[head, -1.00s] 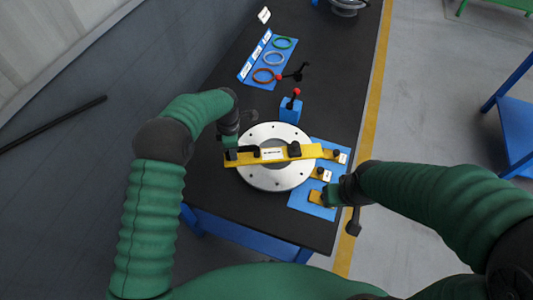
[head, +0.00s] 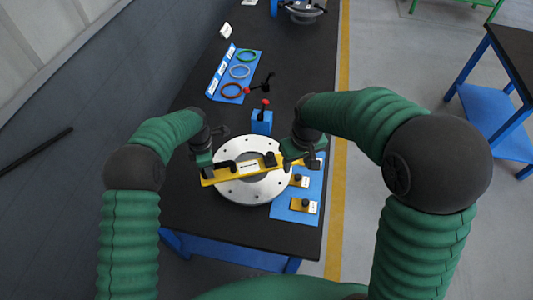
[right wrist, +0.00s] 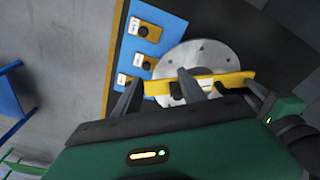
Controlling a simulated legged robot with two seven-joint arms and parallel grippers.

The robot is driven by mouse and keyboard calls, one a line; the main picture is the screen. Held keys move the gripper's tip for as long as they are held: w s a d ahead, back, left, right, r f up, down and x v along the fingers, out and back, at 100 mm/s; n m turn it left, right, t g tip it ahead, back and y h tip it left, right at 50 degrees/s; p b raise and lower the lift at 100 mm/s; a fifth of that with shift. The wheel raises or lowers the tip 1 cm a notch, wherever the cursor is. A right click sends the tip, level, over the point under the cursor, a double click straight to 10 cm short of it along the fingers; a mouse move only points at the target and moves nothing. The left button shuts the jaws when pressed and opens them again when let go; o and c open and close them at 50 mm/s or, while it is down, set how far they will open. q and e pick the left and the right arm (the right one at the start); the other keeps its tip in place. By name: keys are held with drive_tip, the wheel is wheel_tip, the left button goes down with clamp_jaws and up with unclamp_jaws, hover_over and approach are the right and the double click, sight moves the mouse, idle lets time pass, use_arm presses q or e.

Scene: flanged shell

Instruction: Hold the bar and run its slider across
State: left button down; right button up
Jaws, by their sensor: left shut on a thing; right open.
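The yellow bar (head: 236,172) lies across the round silver flange (head: 250,195) and carries a white label and black knobs. A black block (head: 270,159) near its right end may be the slider. My left gripper (head: 206,168) is shut on the bar's left end. My right gripper (head: 291,158) is open at the bar's right part. In the right wrist view, its spread fingers (right wrist: 160,88) stand over the bar (right wrist: 215,82), with a black knob (right wrist: 178,92) near one finger. Whether they touch is unclear.
A blue board (head: 285,213) with yellow knobbed tabs (head: 303,205) lies right of the flange. A blue block with a red-tipped lever (head: 262,122) stands behind it. A blue rack with coloured rings (head: 236,72) lies further back. The table's right edge is close.

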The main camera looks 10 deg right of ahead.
sight(271, 154)
drive_tip(key=w+a+n+g, duration=0.1)
drive_tip(key=w+a+n, duration=0.1)
drive_tip(key=w, duration=0.5)
drive_tip(key=w+a+n+g, duration=0.1)
drive_tip(key=w+a, duration=0.2)
drive_tip(key=w, duration=0.3)
wheel_tip(271, 154, down, 12)
drive_tip(key=shift+w+f, duration=0.1)
drive_tip(key=shift+w, duration=0.05)
drive_tip(key=shift+c, duration=0.3)
clamp_jaws()
drive_tip(key=shift+d, duration=0.15)
idle(0.3)
